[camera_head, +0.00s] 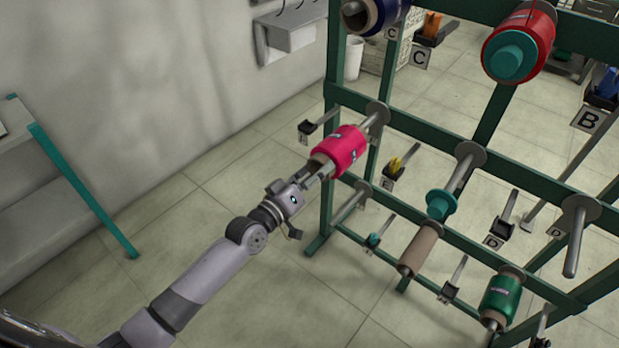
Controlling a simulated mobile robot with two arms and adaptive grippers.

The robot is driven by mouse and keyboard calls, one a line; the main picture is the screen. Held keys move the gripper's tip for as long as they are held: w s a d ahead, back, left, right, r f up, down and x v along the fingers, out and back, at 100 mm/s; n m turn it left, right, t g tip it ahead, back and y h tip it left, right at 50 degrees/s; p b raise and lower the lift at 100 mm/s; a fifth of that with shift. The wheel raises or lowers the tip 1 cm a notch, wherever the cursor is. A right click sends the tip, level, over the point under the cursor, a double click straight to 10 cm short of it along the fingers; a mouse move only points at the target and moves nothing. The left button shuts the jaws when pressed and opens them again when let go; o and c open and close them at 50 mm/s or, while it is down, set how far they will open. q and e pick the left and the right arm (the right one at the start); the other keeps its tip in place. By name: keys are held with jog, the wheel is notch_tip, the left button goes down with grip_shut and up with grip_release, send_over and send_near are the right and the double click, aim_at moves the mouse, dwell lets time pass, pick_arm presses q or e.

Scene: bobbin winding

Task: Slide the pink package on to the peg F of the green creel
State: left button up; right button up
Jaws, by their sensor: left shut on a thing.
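The pink package (347,147) is a bright pink bobbin on a brown tube, tilted along the line of a peg. My left gripper (318,172) is shut on its near end. My right gripper is not in view.
Other pegs hold a blue package (372,14), a red package (520,42), a teal piece (441,204), a bare brown tube (418,249) and a green package (500,298). A bare peg (575,242) is at right. A shelf (70,190) stands left; the floor between is clear.

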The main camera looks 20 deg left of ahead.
pick_arm(q)
jog(key=shift+r, duration=0.1)
jog(key=shift+b+x, duration=0.75)
jog(key=shift+x, duration=2.3)
jog(key=shift+w, duration=0.1)
jog(key=b+x, duration=0.1)
jog(key=x, duration=0.1)
jog(key=shift+w+d, duration=0.35)
jog(key=shift+w, duration=0.2)
jog(key=shift+f+b, duration=0.25)
jog(key=shift+b, duration=0.2)
jog(key=o, duration=1.4)
jog(key=shift+s+f, duration=0.1)
jog(key=shift+f, duration=0.05)
